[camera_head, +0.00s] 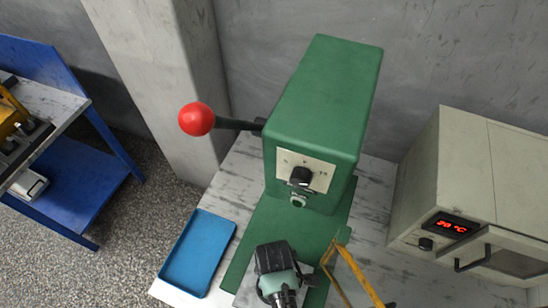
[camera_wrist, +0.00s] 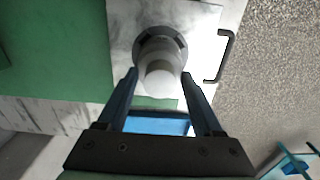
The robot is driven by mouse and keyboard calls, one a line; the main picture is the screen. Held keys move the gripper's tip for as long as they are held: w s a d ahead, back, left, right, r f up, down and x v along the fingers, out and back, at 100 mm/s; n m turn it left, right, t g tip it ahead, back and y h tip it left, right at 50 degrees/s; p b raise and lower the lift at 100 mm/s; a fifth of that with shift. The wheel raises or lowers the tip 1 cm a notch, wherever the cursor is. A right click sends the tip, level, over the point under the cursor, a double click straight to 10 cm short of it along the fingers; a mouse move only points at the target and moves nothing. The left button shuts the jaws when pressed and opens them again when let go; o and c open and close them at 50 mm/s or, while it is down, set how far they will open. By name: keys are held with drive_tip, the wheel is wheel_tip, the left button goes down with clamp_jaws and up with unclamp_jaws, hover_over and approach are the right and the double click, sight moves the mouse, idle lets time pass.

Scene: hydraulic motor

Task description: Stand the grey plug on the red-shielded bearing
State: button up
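My gripper shows in the wrist view (camera_wrist: 160,76), its two fingers on either side of a pale grey cylinder (camera_wrist: 160,82), which looks like the grey plug. The fingertips lie close along its sides, but I cannot tell whether they press on it. A dark ring-shaped part (camera_wrist: 160,42) is at or just beyond the far end of the cylinder, on a light metal plate (camera_wrist: 206,22). I cannot tell whether the two touch. No red-shielded bearing can be made out. In the head view my wrist hides the fingertips and cylinder.
A green press (camera_head: 320,110) with a red-knobbed lever (camera_head: 197,119) stands on the table. A blue tray (camera_head: 197,252) lies left of its base. A beige oven (camera_head: 470,190) is at right, a yellow bracket (camera_head: 349,262) beside my wrist, and a blue workbench (camera_head: 75,185) at far left.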

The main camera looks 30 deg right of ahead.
drive_tip(key=shift+o, duration=0.3)
drive_tip(key=shift+r, duration=0.1)
wheel_tip(320, 180, up, 12)
drive_tip(key=shift+b, duration=0.4)
idle(0.5)
